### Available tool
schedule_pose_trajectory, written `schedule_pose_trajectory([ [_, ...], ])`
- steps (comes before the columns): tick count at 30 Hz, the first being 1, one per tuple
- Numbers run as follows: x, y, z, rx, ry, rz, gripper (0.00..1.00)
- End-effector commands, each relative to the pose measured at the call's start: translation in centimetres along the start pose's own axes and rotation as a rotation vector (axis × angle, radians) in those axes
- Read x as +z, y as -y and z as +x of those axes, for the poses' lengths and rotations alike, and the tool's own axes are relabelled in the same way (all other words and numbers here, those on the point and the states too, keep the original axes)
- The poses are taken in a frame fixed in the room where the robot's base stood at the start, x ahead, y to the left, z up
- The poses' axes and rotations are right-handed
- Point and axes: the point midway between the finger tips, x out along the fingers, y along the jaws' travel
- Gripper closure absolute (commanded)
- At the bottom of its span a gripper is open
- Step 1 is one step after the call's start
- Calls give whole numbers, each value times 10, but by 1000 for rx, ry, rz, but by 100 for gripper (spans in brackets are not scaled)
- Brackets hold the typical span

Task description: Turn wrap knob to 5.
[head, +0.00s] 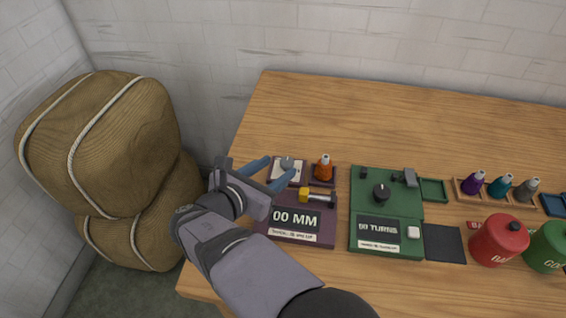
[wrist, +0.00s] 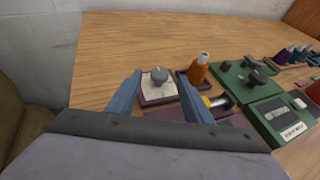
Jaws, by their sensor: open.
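A grey knob (head: 287,162) stands on a white dial plate in a small dark tray at the back left of the maroon unit. It also shows in the wrist view (wrist: 159,75), where the dial markings are too small to read. A black knob (head: 381,193) sits on the green unit (head: 360,215), whose display reads 00 TURNS. No readable label shows which is the wrap knob. My gripper (head: 281,167) is open and empty. Its blue fingers appear on either side of the grey knob in the wrist view; whether they touch it cannot be told.
The maroon unit (head: 318,238) reads 00 MM and has a yellow-ended slider. An orange bottle (head: 324,168) stands just right of the grey knob. Purple, teal and grey bottles, a red pot (head: 499,240) and a green pot stand right. The table's back (head: 400,115) is clear.

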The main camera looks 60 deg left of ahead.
Motion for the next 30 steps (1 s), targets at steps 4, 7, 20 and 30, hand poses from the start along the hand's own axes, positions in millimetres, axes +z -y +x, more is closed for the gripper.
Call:
schedule_pose_trajectory([
  [4,0,1,20,-2,0,1,54],
  [7,0,0,30,-1,-1,1,54],
  [20,0,0,41,1,0,1,54],
  [30,0,0,41,0,-1,1,95],
])
